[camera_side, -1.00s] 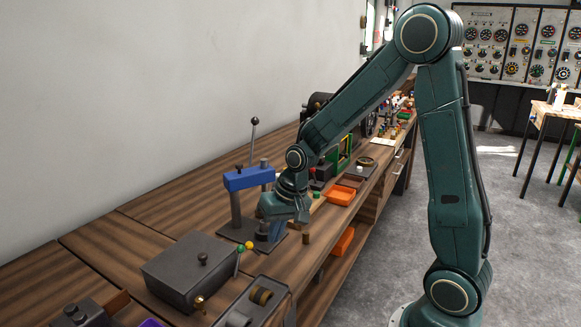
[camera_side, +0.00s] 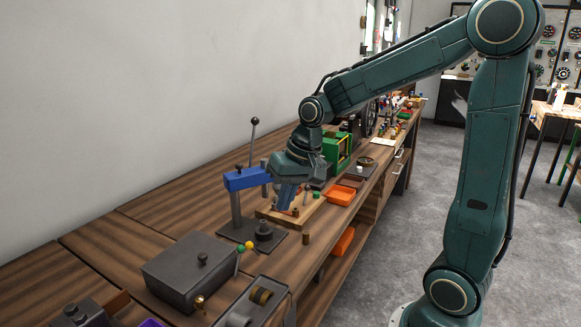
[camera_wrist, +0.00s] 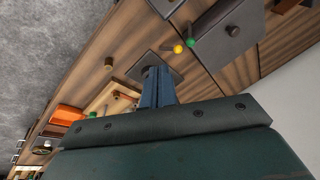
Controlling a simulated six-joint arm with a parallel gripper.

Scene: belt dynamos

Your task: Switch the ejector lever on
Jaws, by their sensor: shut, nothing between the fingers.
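The frames do not show which lever is the ejector lever. A blue press (camera_side: 247,179) on a dark base plate (camera_side: 262,241) has a tall upright rod with a black ball (camera_side: 254,121). Two short levers, with a green knob (camera_side: 240,249) and a yellow knob (camera_side: 249,244), stand at the end of a grey box (camera_side: 195,268). The yellow knob (camera_wrist: 178,49) and green knob (camera_wrist: 190,42) also show in the wrist view. My gripper (camera_side: 283,207) is shut and empty, pointing down beside the press, apart from the knobs. In the wrist view its fingers (camera_wrist: 155,76) hide part of the press base.
A wooden board (camera_side: 300,213) lies just behind my gripper, with a green housing (camera_side: 338,150) and an orange tray (camera_side: 341,195) beyond. A small brown cylinder (camera_side: 306,238) stands near the bench edge. Bare bench lies to the left, against the wall.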

